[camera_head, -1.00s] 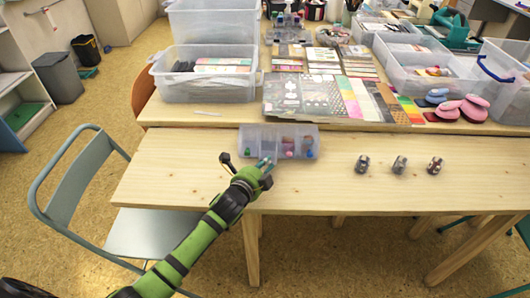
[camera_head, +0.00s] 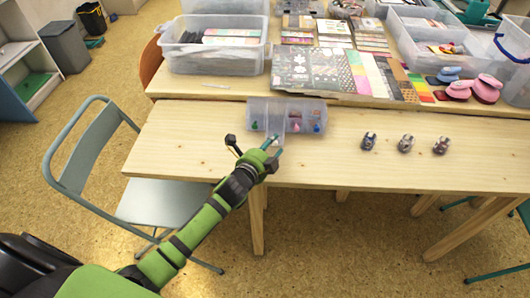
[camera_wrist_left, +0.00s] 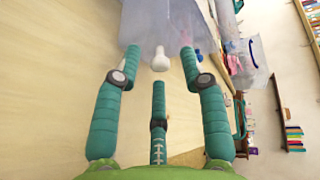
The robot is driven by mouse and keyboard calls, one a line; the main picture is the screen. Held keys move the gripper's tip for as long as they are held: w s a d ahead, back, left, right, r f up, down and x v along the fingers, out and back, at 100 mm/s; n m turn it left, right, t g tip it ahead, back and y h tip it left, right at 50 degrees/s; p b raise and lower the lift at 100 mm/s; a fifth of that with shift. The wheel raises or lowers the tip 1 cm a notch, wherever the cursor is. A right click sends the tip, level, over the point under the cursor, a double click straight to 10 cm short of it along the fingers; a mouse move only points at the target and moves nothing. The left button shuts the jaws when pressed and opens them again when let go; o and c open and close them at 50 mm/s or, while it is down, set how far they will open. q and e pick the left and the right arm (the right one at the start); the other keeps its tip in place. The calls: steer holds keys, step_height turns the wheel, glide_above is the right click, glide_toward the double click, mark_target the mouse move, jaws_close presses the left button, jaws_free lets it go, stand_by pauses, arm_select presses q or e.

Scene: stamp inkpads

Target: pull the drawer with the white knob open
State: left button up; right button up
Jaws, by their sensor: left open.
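A small translucent drawer box (camera_head: 310,109) with small coloured items inside stands near the back of the front wooden table. My left gripper (camera_head: 252,142) is at the box's front left side in the head view. In the left wrist view, the white knob (camera_wrist_left: 161,59) sticks out from the translucent box front (camera_wrist_left: 160,22). My left gripper (camera_wrist_left: 158,66) is open, its teal fingers spread either side of the knob, with no visible contact. The knob is hidden in the head view, and I cannot tell whether its drawer stands out at all. My right gripper is not in view.
Several small dark metallic objects (camera_head: 405,144) stand on the table to the right. Behind are a clear bin (camera_head: 210,60), patterned sheets (camera_head: 315,75) and pink and blue stamps (camera_head: 487,88). A chair (camera_head: 165,200) stands at left. The tabletop's front middle is clear.

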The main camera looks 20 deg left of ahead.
arm_select(q)
steer(key=v, duration=1.1)
steer(key=shift+s, duration=0.35)
